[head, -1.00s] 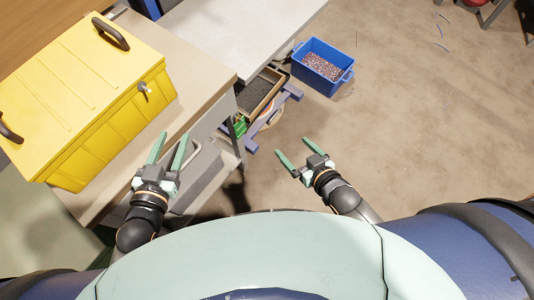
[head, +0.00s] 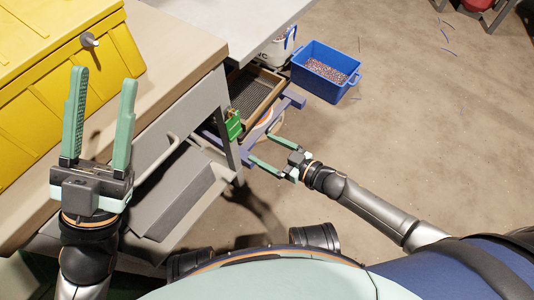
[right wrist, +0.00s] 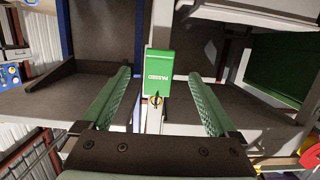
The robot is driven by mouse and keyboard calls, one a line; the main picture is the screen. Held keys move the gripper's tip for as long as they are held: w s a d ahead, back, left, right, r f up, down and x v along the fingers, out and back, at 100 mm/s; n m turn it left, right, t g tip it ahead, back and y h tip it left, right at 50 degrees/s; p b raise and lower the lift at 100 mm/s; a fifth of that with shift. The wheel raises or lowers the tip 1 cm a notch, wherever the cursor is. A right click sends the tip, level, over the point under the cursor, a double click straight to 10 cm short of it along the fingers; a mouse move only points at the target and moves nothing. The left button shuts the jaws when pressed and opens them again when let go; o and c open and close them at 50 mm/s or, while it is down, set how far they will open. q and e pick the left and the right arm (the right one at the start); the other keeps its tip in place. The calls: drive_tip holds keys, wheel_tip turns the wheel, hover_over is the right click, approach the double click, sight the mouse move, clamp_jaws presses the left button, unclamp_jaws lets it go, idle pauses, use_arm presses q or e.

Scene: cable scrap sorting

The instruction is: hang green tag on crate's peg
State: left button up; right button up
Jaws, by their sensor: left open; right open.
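The green tag (head: 233,125) hangs by the corner of the bench, low beside its grey leg. In the right wrist view the tag (right wrist: 158,68) reads PASSED, with a brass ring (right wrist: 156,100) at its end. My right gripper (head: 261,149) is open and empty, just right of and below the tag; the tag appears between its fingers in the wrist view. The yellow crate (head: 60,90) stands on the bench top with a grey peg (head: 89,40) on its front. My left gripper (head: 103,78) is open and empty in front of this crate.
A blue bin (head: 327,72) of coloured granules stands on the floor, with a mesh tray (head: 256,95) to its left. The bench drawer unit (head: 182,190) and grey leg are close to my right gripper. Open floor lies to the right.

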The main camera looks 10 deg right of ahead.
sight(235, 133)
drive_tip(key=shift+b+x, duration=1.5)
drive_tip(key=shift+x, duration=1.25)
drive_tip(key=shift+b+x, duration=0.6)
drive_tip(key=shift+x, duration=1.5)
drive_tip(key=c, duration=0.9)
drive_tip(key=shift+r, duration=0.1)
drive_tip(key=shift+r+p, duration=0.45)
drive_tip(key=shift+p, duration=0.2)
